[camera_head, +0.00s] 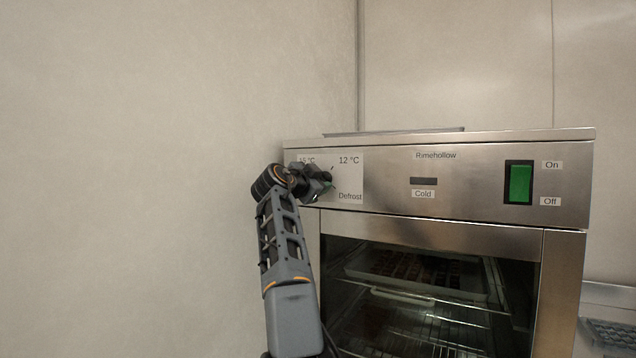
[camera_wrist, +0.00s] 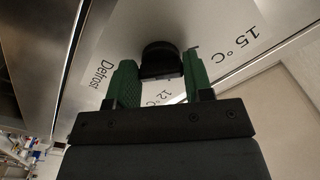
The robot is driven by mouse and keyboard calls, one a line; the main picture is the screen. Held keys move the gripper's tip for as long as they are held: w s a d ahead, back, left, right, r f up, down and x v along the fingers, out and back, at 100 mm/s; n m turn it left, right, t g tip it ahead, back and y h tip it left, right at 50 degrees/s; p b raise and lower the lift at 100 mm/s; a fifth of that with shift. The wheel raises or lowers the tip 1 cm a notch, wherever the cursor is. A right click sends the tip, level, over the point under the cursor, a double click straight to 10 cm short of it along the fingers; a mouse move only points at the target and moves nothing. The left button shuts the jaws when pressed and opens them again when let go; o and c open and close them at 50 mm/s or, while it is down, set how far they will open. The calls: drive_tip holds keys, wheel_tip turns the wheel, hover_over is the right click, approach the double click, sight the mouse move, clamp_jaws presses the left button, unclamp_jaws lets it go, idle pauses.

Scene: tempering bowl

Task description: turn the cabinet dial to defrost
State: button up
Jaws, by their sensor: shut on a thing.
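The steel cabinet (camera_head: 480,230) stands right of centre in the head view. Its white dial plate (camera_head: 350,178) carries the labels 15 °C, 12 °C and Defrost; the labels also show in the wrist view. The black dial (camera_wrist: 160,58) shows in the wrist view, between the green fingers of my gripper (camera_wrist: 158,68). My gripper is shut on the dial. In the head view my gripper (camera_head: 328,181) reaches the plate from the left and covers the dial. I cannot tell which label the dial points to.
A green rocker switch (camera_head: 520,183) with On and Off labels sits at the panel's right. A small dark display (camera_head: 423,181) is above a Cold label. Behind the glass below, a tray (camera_head: 365,268) rests on wire racks. A plain wall (camera_head: 150,150) fills the left.

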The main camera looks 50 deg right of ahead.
drive_tip(key=o, duration=0.9)
drive_tip(key=b+v, duration=0.5)
drive_tip(key=v, duration=0.9)
drive_tip(key=shift+f+b, duration=0.1)
drive_tip(key=shift+b, duration=0.25)
drive_tip(key=shift+d, duration=0.1)
